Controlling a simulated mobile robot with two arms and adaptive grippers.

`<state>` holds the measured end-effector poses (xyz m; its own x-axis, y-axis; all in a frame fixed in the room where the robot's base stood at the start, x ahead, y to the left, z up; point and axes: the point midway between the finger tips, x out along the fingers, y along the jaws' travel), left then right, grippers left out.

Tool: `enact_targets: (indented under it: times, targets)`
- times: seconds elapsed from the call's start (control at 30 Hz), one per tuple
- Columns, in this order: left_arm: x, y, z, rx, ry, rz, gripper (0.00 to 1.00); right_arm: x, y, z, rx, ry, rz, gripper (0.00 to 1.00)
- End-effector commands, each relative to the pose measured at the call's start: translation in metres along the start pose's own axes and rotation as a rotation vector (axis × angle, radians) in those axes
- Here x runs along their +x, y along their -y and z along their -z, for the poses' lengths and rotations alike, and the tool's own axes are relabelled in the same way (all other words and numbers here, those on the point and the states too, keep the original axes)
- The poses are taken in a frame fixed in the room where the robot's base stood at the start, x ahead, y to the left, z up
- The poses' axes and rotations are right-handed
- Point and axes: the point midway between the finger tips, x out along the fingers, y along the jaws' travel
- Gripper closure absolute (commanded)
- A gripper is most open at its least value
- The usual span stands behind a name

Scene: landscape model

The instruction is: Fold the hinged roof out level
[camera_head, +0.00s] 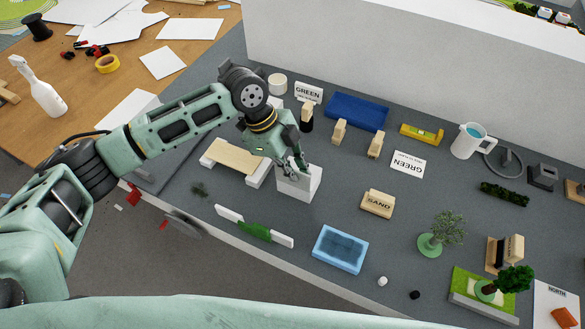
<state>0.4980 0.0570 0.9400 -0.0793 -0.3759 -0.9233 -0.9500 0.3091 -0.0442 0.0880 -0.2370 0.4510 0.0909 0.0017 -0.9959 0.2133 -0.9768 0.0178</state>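My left arm reaches in from the left. Its gripper (301,168) points down at a small white box-shaped model (297,191) near the middle of the table. The fingertips are at or just over the top of the white model; I cannot tell whether they touch it. The fingers are small and partly overlap, so their opening is unclear. A hinged roof cannot be made out for certain; the top of the white model is partly hidden by the gripper. My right gripper is not in view.
The grey table (330,215) holds a beige-topped white piece (236,159) left of the model, a wooden SAND block (377,203) to its right and a blue tray (340,249) in front. A white wall (400,55) stands behind. A jug (467,141) is farther right.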

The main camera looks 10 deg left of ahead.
Motion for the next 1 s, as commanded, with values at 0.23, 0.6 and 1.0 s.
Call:
enact_targets:
  times: [0.23, 0.6, 1.0]
  targets:
    - [0.000, -0.002, 0.000, 0.008, -0.002, 0.020, 1.00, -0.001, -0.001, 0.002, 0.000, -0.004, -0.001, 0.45]
    - [0.003, -0.020, -0.001, 0.091, -0.002, 0.217, 1.00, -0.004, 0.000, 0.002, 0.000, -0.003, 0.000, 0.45]
    - [0.011, -0.038, -0.004, 0.196, -0.002, 0.471, 1.00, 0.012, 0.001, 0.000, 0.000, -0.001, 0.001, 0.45]
